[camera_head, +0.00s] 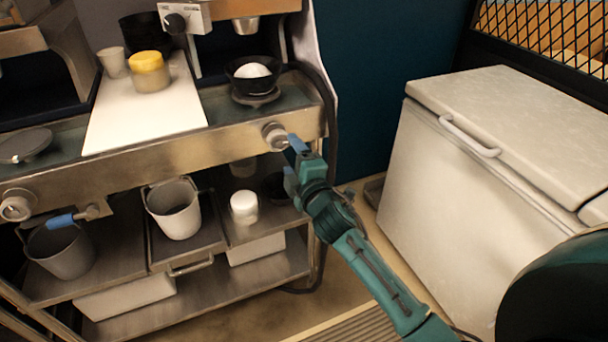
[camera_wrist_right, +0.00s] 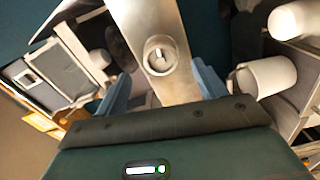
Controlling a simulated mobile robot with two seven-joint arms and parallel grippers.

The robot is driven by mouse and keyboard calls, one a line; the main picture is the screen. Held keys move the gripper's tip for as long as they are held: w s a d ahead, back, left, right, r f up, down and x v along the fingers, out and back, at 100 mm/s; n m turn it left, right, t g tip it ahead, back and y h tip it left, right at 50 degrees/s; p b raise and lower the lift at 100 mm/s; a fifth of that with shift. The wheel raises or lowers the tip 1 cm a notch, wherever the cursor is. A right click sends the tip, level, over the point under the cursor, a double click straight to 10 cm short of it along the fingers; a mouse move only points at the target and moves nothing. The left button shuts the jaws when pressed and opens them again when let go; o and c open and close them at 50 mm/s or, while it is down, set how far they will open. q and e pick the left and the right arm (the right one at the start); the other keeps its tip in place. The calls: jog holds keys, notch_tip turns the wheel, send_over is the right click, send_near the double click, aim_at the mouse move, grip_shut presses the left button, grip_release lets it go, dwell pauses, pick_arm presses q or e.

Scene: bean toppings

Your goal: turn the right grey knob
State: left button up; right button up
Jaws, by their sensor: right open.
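The right grey knob (camera_head: 275,135) is a round metal dial on the front panel of the steel counter, near its right end. It also shows in the right wrist view (camera_wrist_right: 159,56), ahead of and between the two blue fingers, with a raised grip across its face. My right gripper (camera_head: 293,162) is open and empty, just right of and below the knob in the head view. The fingers (camera_wrist_right: 162,88) appear apart from the knob. A second grey knob (camera_head: 16,207) is on the left end of the panel.
A black bowl with a white round thing (camera_head: 254,73) stands above the knob. A white board (camera_head: 140,112) holds a yellow-topped jar (camera_head: 149,72). Below are a grey bucket (camera_head: 174,209) and a white jar (camera_head: 244,207). A white chest freezer (camera_head: 470,190) stands right.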

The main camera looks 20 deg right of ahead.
jog(key=s, duration=0.7)
jog(key=shift+d, duration=0.15)
pick_arm(q)
jog(key=shift+w+d, duration=0.1)
jog(key=p, duration=0.1)
jog(key=a+p, duration=0.1)
jog(key=p, duration=0.1)
jog(key=shift+s+a+r+g+y+p, duration=0.2)
jog(key=shift+s+a+g+y+p, duration=0.05)
jog(key=shift+s+g+y+p, duration=0.05)
pick_arm(e)
jog(key=s+a+f+m+g+y, duration=0.1)
jog(key=s+a+f+m+g, duration=0.1)
jog(key=s+f+m, duration=0.4)
jog(key=s+a+f+m+g+y, duration=0.1)
jog(key=s+a+f+m+g, duration=0.2)
jog(key=s, duration=1.2)
notch_tip(320, 180, down, 7)
jog(key=m+g, duration=0.2)
jog(key=m, duration=0.2)
jog(key=shift+a+m+y, duration=0.25)
jog(key=shift+m+y, duration=0.05)
jog(key=shift+y, duration=0.1)
jog(key=shift+s+r, duration=0.1)
jog(key=shift+c, duration=0.5)
